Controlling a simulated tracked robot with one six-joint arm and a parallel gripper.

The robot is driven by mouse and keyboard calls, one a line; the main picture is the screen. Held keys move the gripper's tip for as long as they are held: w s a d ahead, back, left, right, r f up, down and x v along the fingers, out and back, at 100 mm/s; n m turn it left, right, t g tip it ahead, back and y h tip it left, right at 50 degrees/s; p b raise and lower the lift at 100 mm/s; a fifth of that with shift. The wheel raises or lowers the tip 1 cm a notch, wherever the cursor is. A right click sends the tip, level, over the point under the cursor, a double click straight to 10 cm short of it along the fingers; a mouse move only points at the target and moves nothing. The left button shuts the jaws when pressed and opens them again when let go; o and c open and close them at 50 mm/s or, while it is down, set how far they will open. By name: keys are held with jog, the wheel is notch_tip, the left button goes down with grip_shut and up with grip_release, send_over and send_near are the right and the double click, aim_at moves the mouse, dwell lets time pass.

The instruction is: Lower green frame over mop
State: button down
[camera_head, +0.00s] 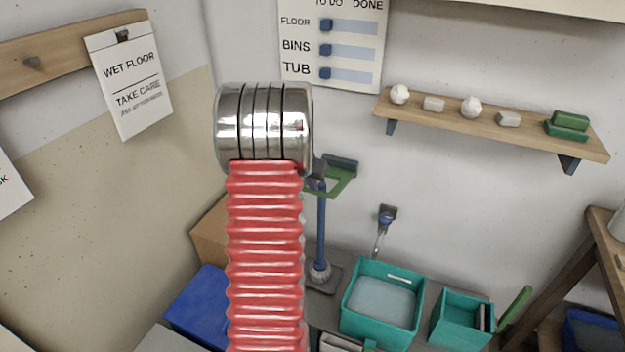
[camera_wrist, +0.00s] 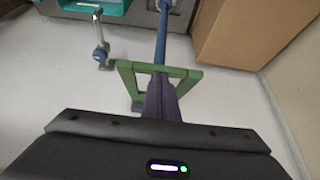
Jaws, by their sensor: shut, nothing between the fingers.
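The green frame (camera_head: 342,183) is up near my gripper (camera_head: 318,172), partly hidden behind my arm. In the wrist view, the frame (camera_wrist: 128,80) surrounds the dark fingers of my gripper (camera_wrist: 161,84). The fingers are together. I cannot tell whether the frame rests on them. Whether the frame encircles the pole is unclear.
Teal bins (camera_head: 345,322) (camera_head: 437,335) stand right of the mop. A cardboard box (camera_wrist: 245,35) and a blue bin (camera_head: 197,305) are close by. A wooden shelf (camera_head: 455,118) hangs above.

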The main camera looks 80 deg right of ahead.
notch_tip(320, 180, down, 9)
jog(key=a, duration=0.2)
jog(key=shift+w+a+r, duration=0.15)
jog(key=shift+w+a, duration=0.05)
jog(key=shift+w, duration=0.1)
dwell(0.3)
jog(key=v, duration=1.3)
jog(key=shift+a, duration=0.35)
dwell(0.6)
